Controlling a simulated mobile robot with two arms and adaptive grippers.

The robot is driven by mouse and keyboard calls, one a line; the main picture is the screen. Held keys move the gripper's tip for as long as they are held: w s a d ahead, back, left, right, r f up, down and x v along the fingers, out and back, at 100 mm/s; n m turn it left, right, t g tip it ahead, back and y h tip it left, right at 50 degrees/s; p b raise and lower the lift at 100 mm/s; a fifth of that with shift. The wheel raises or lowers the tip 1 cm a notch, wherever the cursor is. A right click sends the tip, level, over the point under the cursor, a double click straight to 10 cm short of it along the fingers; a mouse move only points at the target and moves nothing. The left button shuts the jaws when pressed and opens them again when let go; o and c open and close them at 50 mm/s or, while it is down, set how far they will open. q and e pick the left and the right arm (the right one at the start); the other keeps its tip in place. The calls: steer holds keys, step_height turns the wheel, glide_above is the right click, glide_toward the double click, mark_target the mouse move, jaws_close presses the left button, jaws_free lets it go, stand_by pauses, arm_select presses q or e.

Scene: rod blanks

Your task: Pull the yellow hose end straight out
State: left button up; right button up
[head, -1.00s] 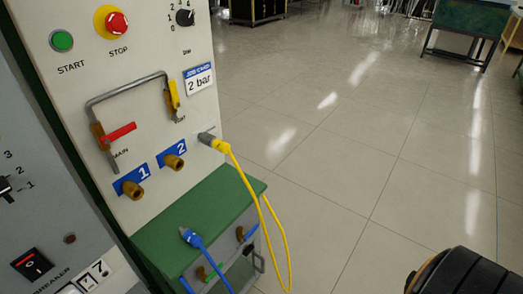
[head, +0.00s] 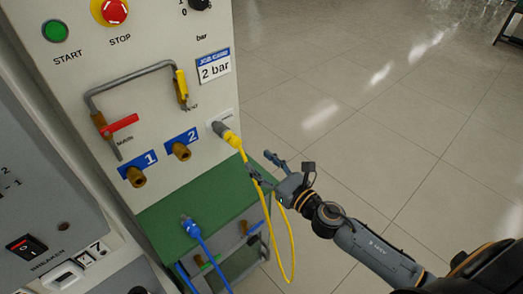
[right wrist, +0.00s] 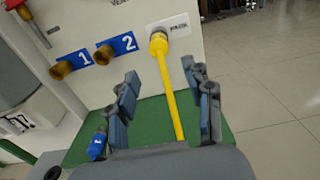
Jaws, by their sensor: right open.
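The yellow hose end (head: 230,138) sits in a grey fitting on the white panel, to the right of brass port 2. Its yellow hose hangs down in a loop past the green shelf. In the right wrist view the yellow hose end (right wrist: 159,45) is ahead, and its hose runs down between my open fingers. My right gripper (head: 262,165) is open, below and to the right of the hose end in the head view. In the right wrist view its fingers (right wrist: 160,85) stand on both sides of the hose, apart from it. My left gripper is not in view.
Brass ports 1 (head: 136,176) and 2 (head: 181,151) are beside the hose end. A blue hose end (head: 190,227) lies on the green shelf (head: 165,205). Red (head: 120,124) and yellow valve levers (head: 181,86) are above. Open floor (head: 370,120) lies to the right.

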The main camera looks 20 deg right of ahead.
mark_target(239, 145)
steer(key=shift+p+x, duration=0.45)
steer(key=shift+x, duration=5.5)
steer(key=shift+s+a, duration=0.1)
jaws_close()
steer(key=shift+s+f, duration=0.15)
steer(key=shift+f, duration=0.05)
steer(key=shift+v, duration=0.75)
steer(key=shift+s+r, duration=0.1)
steer(key=shift+s+d, duration=0.25)
steer(key=shift+s, duration=0.05)
